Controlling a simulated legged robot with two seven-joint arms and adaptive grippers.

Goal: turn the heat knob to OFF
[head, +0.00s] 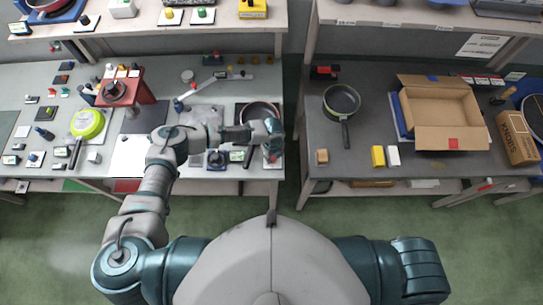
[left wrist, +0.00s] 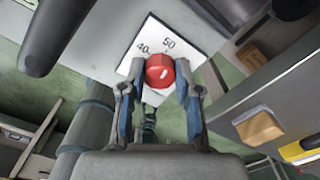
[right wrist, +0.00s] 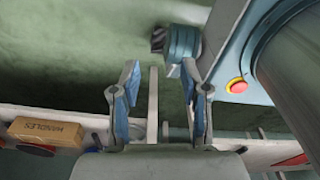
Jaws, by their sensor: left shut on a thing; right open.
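The red heat knob (left wrist: 160,71) has a white mark on its face and stands in front of a white dial plate (left wrist: 190,36) printed with 40 and 50. My left gripper (left wrist: 157,84) is shut on this knob, one blue-padded finger on each side of it. In the head view my left gripper (head: 271,152) is at the front right corner of the left table, with a bit of red at its tips. No OFF label shows in the left wrist view. My right gripper (right wrist: 160,90) is open and empty, over the green floor.
On the left table a pan (head: 258,113) sits just behind my left gripper. The right table holds a dark pan (head: 341,103), an open cardboard box (head: 441,135) and small blocks. A green floor gap (head: 292,130) separates the tables. A brown box (right wrist: 45,132) shows in the right wrist view.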

